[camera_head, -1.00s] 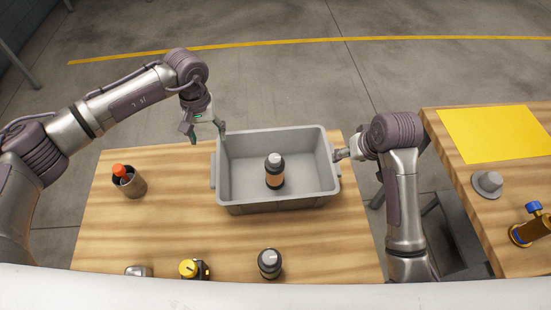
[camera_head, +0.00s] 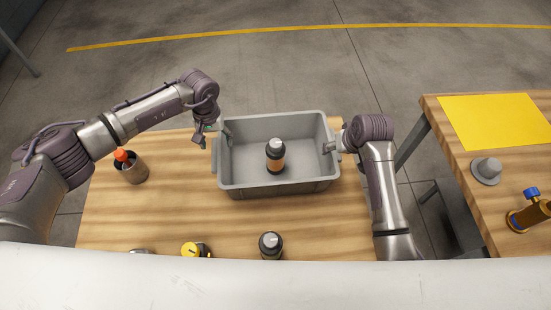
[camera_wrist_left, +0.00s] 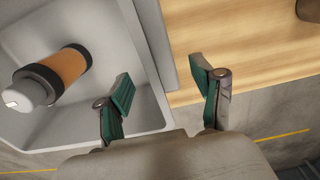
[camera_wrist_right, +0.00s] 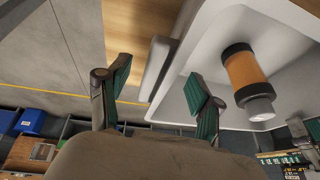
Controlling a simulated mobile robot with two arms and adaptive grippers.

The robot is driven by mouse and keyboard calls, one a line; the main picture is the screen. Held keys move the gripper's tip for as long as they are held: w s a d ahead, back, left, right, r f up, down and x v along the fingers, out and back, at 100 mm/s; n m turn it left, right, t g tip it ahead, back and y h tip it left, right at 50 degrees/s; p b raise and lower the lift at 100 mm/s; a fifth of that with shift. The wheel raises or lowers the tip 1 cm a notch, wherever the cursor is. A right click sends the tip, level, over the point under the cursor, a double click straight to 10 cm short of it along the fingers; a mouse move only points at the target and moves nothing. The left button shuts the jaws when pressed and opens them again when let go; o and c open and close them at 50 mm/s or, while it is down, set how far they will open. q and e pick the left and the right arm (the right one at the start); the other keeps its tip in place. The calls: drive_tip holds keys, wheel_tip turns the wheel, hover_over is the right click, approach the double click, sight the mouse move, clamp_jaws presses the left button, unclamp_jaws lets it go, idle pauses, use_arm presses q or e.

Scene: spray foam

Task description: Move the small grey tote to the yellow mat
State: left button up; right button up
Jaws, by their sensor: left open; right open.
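The small grey tote (camera_head: 318,184) stands on the near wooden table, with an orange-and-black bottle (camera_head: 275,157) with a grey cap upright inside. My left gripper (camera_head: 215,135) is open at the tote's left wall. In the left wrist view the open fingers (camera_wrist_left: 163,92) lie on either side of the wall, one over the inside and one over the table. My right gripper (camera_head: 333,147) is at the right wall. In the right wrist view its open fingers (camera_wrist_right: 158,92) straddle that wall. The yellow mat (camera_head: 495,122) lies flat on the second table at the right.
A gap separates the two tables.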

sight(217, 146)
use_arm(q)
drive_tip(key=shift+f, duration=2.1)
use_arm(e)
drive_tip(key=shift+x, duration=2.05)
use_arm(q)
clamp_jaws()
use_arm(e)
clamp_jaws()
use_arm(q)
drive_tip(key=shift+r, duration=0.1)
